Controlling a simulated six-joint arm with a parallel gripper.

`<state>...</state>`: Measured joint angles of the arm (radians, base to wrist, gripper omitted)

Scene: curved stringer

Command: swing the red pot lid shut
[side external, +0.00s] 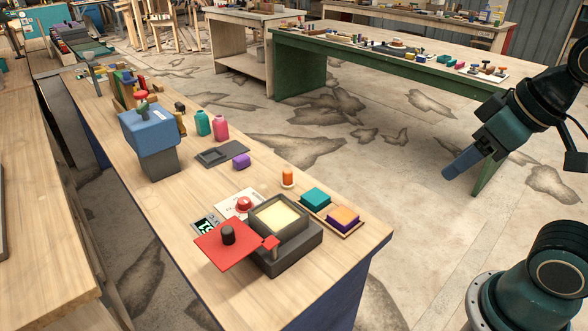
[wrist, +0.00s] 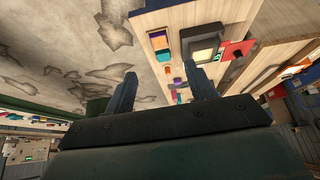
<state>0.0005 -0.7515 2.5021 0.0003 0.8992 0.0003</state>
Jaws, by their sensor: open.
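The red pot lid (side external: 230,244) is a flat red square plate with a dark knob. It is swung out to the left of the dark square pot (side external: 282,235), joined by a small red hinge block at the pot's corner. The pot's pale yellow inside is uncovered. In the wrist view the red lid (wrist: 236,50) sits beside the pot (wrist: 203,42) near the top. My gripper (side external: 450,172) is up at the right in the side view, well away from the lid and past the table edge. In the wrist view its two fingers (wrist: 164,92) are apart with nothing between them.
A blue box on a grey stand (side external: 150,130) is farther back. The table's front left is clear.

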